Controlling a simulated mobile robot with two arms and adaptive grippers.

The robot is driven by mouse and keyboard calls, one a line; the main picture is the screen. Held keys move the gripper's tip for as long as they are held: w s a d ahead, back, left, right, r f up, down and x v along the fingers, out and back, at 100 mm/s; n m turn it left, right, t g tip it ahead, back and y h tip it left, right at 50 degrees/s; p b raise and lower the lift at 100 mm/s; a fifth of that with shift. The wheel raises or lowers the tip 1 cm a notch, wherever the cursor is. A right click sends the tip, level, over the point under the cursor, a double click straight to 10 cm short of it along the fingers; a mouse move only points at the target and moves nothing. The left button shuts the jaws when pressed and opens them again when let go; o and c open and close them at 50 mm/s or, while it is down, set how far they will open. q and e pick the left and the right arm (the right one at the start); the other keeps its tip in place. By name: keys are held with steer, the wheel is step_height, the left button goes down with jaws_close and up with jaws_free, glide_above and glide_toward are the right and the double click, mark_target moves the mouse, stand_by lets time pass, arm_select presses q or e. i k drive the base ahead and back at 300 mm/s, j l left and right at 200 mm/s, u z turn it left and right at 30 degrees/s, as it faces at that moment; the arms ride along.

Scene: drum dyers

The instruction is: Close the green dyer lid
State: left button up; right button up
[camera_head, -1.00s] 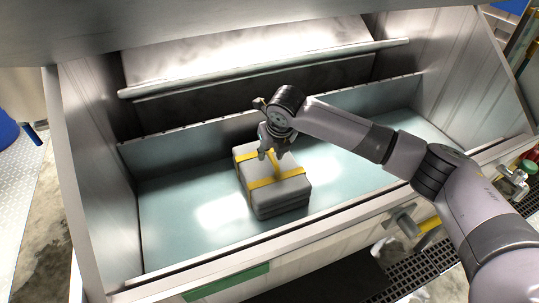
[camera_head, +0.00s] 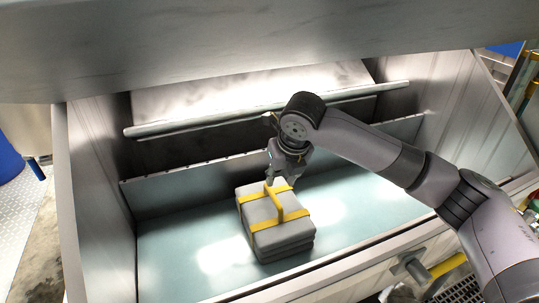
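A wide grey metal panel (camera_head: 250,50), which looks like the dyer lid, hangs across the top of the view. The dyer tub stands open below it, with a pale blue-green floor (camera_head: 180,250). A grey bundle (camera_head: 283,238) with yellow straps and an upright yellow handle lies on that floor. My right gripper (camera_head: 282,181) is just above and behind the handle, inside the tub. Its fingers look apart with nothing held between them. My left gripper is not in view. The dyer's green marking is out of view now.
A round metal bar (camera_head: 220,117) crosses the tub's back opening. A blue drum (camera_head: 8,160) stands at far left. Yellow railings are at far right.

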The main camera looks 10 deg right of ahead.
mark_target(52, 52)
steer(key=k, duration=1.5)
